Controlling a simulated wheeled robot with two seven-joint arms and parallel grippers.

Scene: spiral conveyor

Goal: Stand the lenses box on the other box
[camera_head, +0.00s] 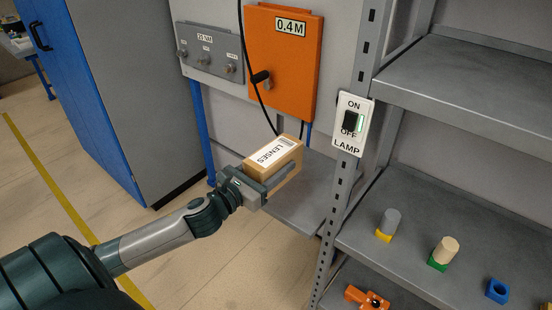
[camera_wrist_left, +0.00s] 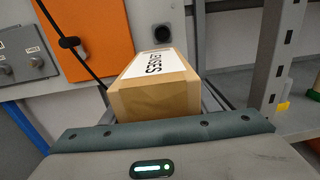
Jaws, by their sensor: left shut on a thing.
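The lenses box (camera_head: 273,157) is a brown carton with a white label reading LENSES on top. My left gripper (camera_head: 268,185) is shut on the lenses box and holds it level in the air, above and in front of a grey lower shelf. In the left wrist view the lenses box (camera_wrist_left: 155,84) fills the middle, with its brown end facing the camera. The other box of the task is not in view. My right gripper is not in view.
A grey shelf unit (camera_head: 455,90) stands at right, bearing small coloured pegs and an ON/OFF lamp switch (camera_head: 351,122). An orange panel (camera_head: 285,60) and grey valve panel (camera_head: 209,52) are behind. A blue cabinet (camera_head: 85,75) stands left. A grey low shelf (camera_head: 300,205) looks bare.

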